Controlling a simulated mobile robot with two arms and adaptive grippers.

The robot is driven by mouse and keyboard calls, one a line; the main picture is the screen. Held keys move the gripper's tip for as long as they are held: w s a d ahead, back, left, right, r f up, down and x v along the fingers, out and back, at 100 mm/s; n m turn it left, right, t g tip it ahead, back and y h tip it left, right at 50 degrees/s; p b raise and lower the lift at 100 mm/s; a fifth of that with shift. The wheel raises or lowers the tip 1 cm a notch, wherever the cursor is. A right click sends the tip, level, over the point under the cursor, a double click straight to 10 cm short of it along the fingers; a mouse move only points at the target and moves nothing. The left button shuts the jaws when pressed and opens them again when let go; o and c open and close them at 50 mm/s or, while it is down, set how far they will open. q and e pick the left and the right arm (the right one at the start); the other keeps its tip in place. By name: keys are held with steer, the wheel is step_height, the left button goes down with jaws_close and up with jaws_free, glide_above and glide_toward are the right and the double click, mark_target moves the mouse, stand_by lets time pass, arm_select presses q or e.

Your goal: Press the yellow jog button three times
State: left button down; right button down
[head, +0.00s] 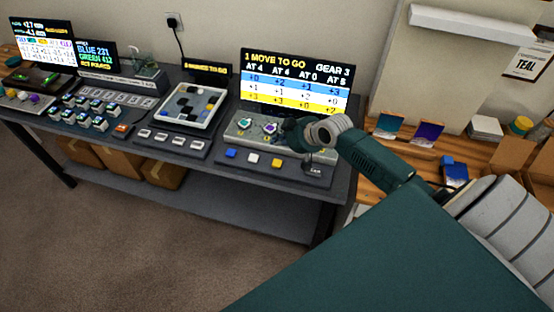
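The yellow jog button (276,162) is at the right end of a row on a dark panel, beside a white button (253,158) and a blue button (231,153). My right gripper (301,138) is above and to the right of the yellow button, apart from it in the picture, over the grey dial box (240,133). Its fingers are dark and small, so their opening is unclear. My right arm hides the box's right part. The screen (295,82) behind reads "1 MOVE TO GO" and "GEAR 3", with blue, white and yellow rows. My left gripper is not in view.
A tray puzzle (188,107), a row of grey keys (168,139) and other panels fill the bench to the left. A small black labelled piece (316,169) is right of the yellow button. A wooden table with cards (427,133) stands at the right.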

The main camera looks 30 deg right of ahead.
steer(key=shift+r, duration=0.1)
stand_by(0.4)
steer(key=b, duration=0.7)
glide_above(278, 164)
step_height(278, 164, down, 7)
steer(key=shift+r, duration=0.1)
steer(key=shift+f+b, duration=0.5)
steer(key=shift+f, duration=0.5)
steer(key=shift+f, duration=0.15)
steer(key=shift+f, duration=0.3)
steer(key=shift+f+b, duration=0.4)
steer(key=shift+f, duration=0.05)
stand_by(0.6)
stand_by(0.3)
steer(key=shift+r+p, duration=0.9)
